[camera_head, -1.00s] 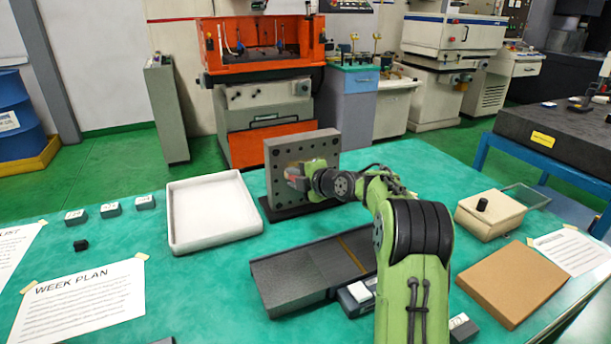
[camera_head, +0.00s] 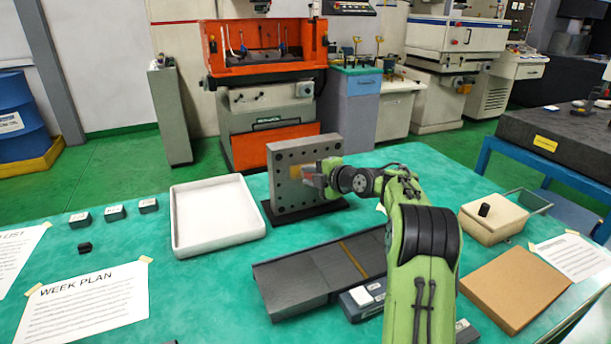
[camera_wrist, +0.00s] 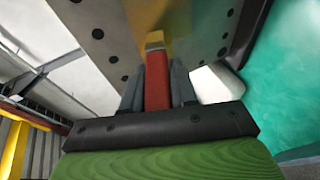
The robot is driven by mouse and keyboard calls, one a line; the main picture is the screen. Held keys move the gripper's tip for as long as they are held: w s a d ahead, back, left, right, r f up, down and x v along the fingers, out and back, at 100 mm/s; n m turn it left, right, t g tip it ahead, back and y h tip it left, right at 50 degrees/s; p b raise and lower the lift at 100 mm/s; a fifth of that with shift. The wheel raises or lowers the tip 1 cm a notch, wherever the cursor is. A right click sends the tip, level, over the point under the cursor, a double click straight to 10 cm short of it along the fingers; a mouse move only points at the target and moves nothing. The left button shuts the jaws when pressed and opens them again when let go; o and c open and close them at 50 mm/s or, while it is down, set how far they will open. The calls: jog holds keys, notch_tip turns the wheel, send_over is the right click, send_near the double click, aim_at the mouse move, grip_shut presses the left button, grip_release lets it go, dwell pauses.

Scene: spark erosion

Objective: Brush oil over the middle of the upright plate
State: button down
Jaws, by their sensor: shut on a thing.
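The upright grey plate (camera_head: 285,188) with rows of dark holes stands on a dark base (camera_head: 330,207) on the green table. A yellowish, glossy patch (camera_head: 297,171) shows near its middle. My gripper (camera_head: 318,180) is in front of the plate's face, right of its middle. In the wrist view my gripper (camera_wrist: 158,90) is shut on the red handle of a brush (camera_wrist: 157,78). The brush's pale tip points at the plate (camera_wrist: 97,33), over the yellow patch (camera_wrist: 160,18). Whether the bristles touch the plate I cannot tell.
A white tray (camera_head: 176,225) lies left of the plate. A dark grey sloped block (camera_head: 290,285) lies in front. A beige box with a black knob (camera_head: 490,225) and a brown board (camera_head: 515,287) are at the right. Small labelled blocks (camera_head: 115,213) stand at the left.

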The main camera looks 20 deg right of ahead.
jog(key=d+p, duration=0.5)
jog(key=d, duration=0.2)
jog(key=shift+d+r, duration=0.2)
jog(key=shift+d, duration=0.15)
jog(key=s+b, duration=0.6)
jog(key=shift+f, duration=0.2)
jog(key=shift+s, duration=0.1)
jog(key=s, duration=0.2)
jog(key=shift+s, duration=0.4)
